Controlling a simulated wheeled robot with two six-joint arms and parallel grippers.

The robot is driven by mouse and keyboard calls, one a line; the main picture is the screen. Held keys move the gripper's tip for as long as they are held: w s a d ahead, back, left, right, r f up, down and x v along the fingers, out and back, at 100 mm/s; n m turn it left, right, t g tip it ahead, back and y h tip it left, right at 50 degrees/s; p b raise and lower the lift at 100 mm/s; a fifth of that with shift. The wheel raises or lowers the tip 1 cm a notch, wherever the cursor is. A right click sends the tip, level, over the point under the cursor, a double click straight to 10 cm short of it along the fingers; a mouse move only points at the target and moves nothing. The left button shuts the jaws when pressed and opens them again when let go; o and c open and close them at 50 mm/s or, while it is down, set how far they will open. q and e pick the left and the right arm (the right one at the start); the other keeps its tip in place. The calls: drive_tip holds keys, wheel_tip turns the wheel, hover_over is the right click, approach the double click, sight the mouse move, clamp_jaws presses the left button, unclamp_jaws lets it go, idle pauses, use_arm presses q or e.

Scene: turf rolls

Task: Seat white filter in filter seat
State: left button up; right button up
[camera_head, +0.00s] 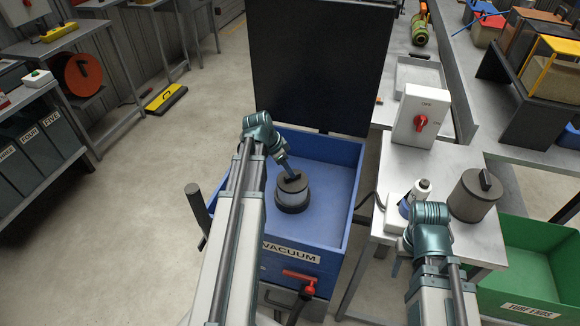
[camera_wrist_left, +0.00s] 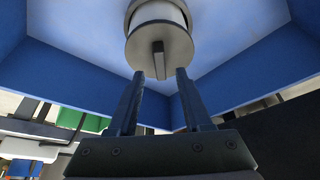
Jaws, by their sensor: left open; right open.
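The white filter (camera_head: 292,190) is a pale cylinder with a grey-brown cap and a dark upright grip fin. It stands upright inside the blue vacuum box (camera_head: 333,165). A dark ring, the filter seat (camera_head: 293,207), shows around its foot; I cannot tell how deep the filter sits. My left gripper (camera_head: 289,173) is above the cap. In the left wrist view the open left fingertips (camera_wrist_left: 157,74) are at the fin, one on each side, with gaps; the filter (camera_wrist_left: 158,28) hangs at the top of the picture. My right gripper (camera_head: 397,262), partly hidden by its arm, is left of the side table's front edge.
A grey-brown cylinder with a dark fin (camera_head: 472,197), a white bottle (camera_head: 420,191) and a switch box with a red knob (camera_head: 420,115) stand on the side table. The dark lid (camera_head: 322,60) stands up behind the box. A green bin (camera_head: 520,262) is right.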

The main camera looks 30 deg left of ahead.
use_arm(q)
drive_tip(key=p+v, duration=0.6)
drive_tip(key=v, duration=0.2)
drive_tip(key=s+d+n+g+y, duration=0.1)
drive_tip(key=s+d, duration=0.3)
drive_tip(key=d, duration=0.7)
drive_tip(key=s+d+f+g+y, duration=0.1)
drive_tip(key=s+d, duration=0.3)
drive_tip(key=d, duration=0.7)
drive_tip(key=s+d+n+g+y, duration=0.1)
drive_tip(key=s+d, duration=0.3)
drive_tip(key=d, duration=0.7)
drive_tip(key=shift+f+n+g+y, duration=0.25)
drive_tip(key=shift+n+g+y, duration=0.05)
drive_tip(key=shift+g, duration=0.2)
